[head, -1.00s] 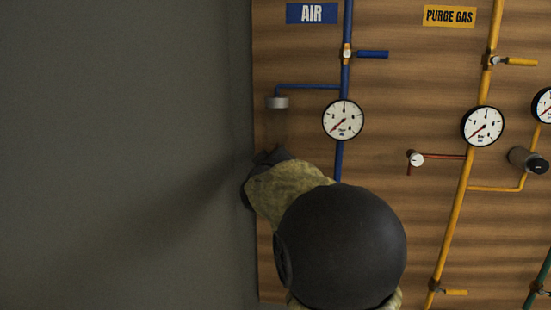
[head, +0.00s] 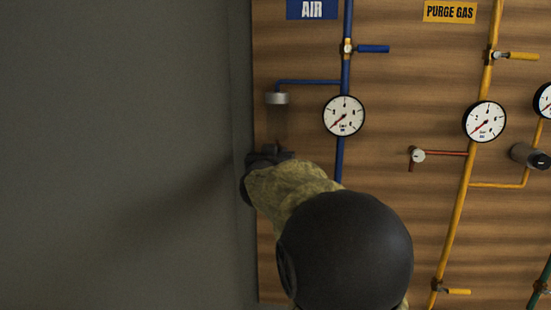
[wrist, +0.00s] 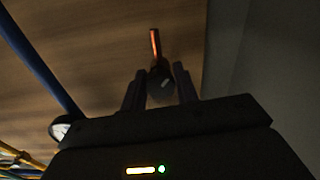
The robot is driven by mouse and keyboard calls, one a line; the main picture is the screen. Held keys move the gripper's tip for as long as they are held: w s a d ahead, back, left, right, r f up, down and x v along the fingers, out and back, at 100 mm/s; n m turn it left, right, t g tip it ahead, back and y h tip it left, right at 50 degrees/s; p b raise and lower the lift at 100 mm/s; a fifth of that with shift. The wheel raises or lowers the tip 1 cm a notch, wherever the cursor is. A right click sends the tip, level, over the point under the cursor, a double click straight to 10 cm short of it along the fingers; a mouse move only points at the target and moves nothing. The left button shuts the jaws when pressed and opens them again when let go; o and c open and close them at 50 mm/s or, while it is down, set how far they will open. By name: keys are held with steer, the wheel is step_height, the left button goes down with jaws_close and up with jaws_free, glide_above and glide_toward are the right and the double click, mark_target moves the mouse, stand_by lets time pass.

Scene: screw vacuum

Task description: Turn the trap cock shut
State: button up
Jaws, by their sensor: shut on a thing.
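My gripper (head: 270,154) is at the left edge of the wooden board, below a small grey cylinder on the blue air line; my wrist and forearm hide much of it in the head view. In the wrist view my gripper (wrist: 160,84) has a finger on each side of a dark round piece with a small pale mark, and is shut on it. A thin red-orange rod (wrist: 155,43) runs from this piece. I take the piece and rod to be the trap cock; in the head view it is hidden behind my gripper.
The blue pipe (head: 346,78) and its gauge (head: 344,116) stand just right of my gripper. A red cock (head: 418,156) branches off the yellow purge gas pipe (head: 465,187) further right. A bare grey wall (head: 120,150) fills the left.

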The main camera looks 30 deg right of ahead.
steer(key=m+b, duration=0.2)
steer(key=m, duration=0.3)
steer(key=shift+f+m, duration=0.15)
steer(key=shift+m, duration=0.15)
steer(key=shift+m+b, duration=0.75)
steer(key=shift+m, duration=1.45)
steer(key=o, duration=0.7)
steer(key=shift+w, duration=0.1)
steer(key=shift+a, duration=0.1)
steer(key=b+v, duration=0.3)
steer(key=v, duration=1.4)
steer(key=shift+a, duration=0.15)
